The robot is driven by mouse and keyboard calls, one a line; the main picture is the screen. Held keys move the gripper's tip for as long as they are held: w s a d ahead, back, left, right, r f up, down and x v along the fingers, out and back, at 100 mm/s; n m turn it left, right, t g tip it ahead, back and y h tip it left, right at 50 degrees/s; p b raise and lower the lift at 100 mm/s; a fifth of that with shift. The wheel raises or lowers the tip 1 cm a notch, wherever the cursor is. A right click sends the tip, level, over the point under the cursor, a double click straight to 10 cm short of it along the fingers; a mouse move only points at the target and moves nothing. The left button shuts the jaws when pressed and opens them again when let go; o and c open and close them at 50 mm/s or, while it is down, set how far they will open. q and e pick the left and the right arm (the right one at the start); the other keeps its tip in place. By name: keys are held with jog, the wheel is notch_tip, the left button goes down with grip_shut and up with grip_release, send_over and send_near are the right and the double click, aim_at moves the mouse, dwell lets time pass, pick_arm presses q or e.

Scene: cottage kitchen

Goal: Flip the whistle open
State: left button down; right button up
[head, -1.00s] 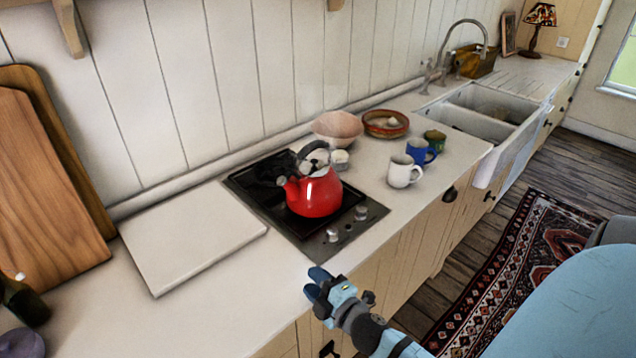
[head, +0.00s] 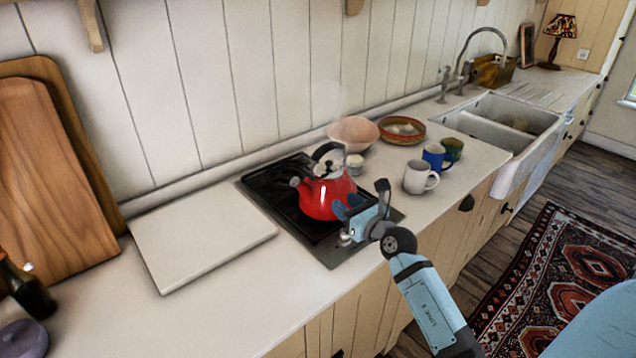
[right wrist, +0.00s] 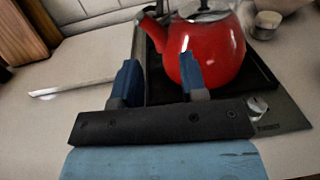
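A red kettle (head: 326,199) with a dark handle and silver lid stands on the black hob. Its spout points left and ends in a small dark tip, the whistle (head: 295,182); I cannot tell whether it is open or shut. The kettle (right wrist: 222,45) also shows in the right wrist view, its spout at the upper left. My right gripper (head: 346,206) is in front of the kettle, over the hob's front edge. In the right wrist view my right gripper (right wrist: 160,72) has its blue fingers apart, with nothing between them. My left gripper is out of view.
The black hob (head: 268,188) has knobs at its front right. A white board (head: 200,245) lies to its left. A white mug (head: 418,178), a blue mug (head: 435,158) and bowls stand to the right. Wooden boards (head: 50,180) lean at the far left.

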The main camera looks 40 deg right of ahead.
jog(key=w, duration=1.1)
jog(key=shift+w+p, duration=0.35)
jog(key=shift+a, duration=0.1)
jog(key=shift+c, duration=0.2)
grip_shut()
